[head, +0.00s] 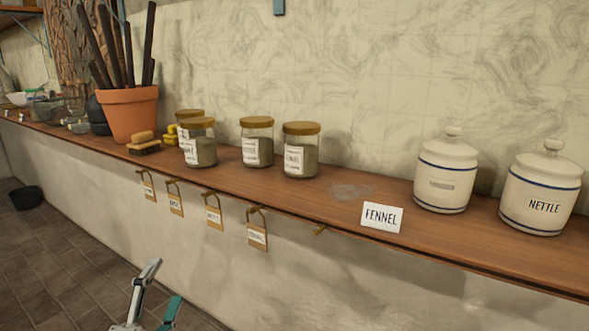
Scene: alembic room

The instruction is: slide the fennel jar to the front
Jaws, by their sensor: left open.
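A white card reading FENNEL (381,217) stands at the shelf's front edge, right of centre. Several glass jars with wooden lids stand to its left on the shelf. The right one of these jars (300,152) has a label that may read FENNEL, but it is too small to be sure. Another glass jar (257,143) stands just left of it, and a front jar (199,143) partly hides one behind it. My left gripper (164,281) is open and empty, low in front of the shelf and well apart from the jars. My right gripper is not in view.
Two white ceramic jars stand at the right: one with an unreadable label (444,176) and one reading NETTLE (542,190). A terracotta pot (130,114) and a brush (144,145) stand at the left. Tags hang from hooks below the wooden shelf (340,205). A pale dusty patch lies behind the card.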

